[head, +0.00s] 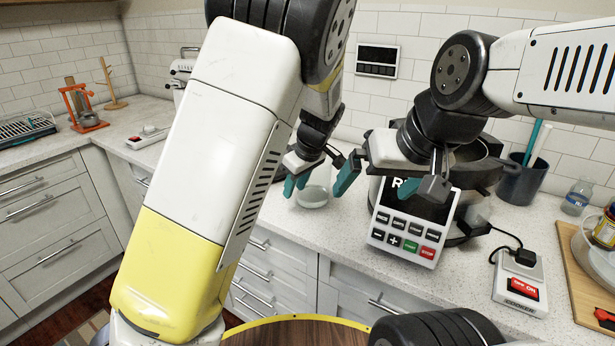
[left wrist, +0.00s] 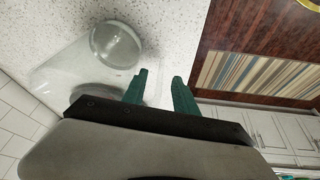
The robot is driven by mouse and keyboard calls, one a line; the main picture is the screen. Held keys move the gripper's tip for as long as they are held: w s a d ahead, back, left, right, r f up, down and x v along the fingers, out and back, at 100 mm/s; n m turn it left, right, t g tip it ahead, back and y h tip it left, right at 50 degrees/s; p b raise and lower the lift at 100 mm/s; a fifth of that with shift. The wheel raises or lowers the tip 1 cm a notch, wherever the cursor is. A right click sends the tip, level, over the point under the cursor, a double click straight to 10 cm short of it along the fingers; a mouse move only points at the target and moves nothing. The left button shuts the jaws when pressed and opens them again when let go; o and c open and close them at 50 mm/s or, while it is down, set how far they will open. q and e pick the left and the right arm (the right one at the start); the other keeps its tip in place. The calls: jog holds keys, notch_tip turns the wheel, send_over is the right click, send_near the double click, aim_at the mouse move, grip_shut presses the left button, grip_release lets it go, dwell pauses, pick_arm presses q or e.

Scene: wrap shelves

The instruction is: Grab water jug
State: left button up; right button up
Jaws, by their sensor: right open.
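The water jug (head: 313,196) is clear glass and stands on the counter behind my left gripper; part of it is hidden by the grippers. In the left wrist view the jug (left wrist: 62,76) lies to the left of the fingers, apart from them. My left gripper (head: 297,184) is over the counter at the jug's left side, its teal fingers pointing down. Its fingers (left wrist: 160,76) are apart with nothing between them. My right gripper (head: 391,182) is open, fingers spread wide, in front of the cooker and right of the jug.
A cooker (head: 410,225) with a tilted button panel stands right of the jug. The counter's front edge runs just before the jug.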

pick_arm(q)
jog(key=x, duration=0.2)
jog(key=shift+f, duration=0.3)
grip_shut()
jog(key=shift+w+r, duration=0.1)
dwell(1.1)
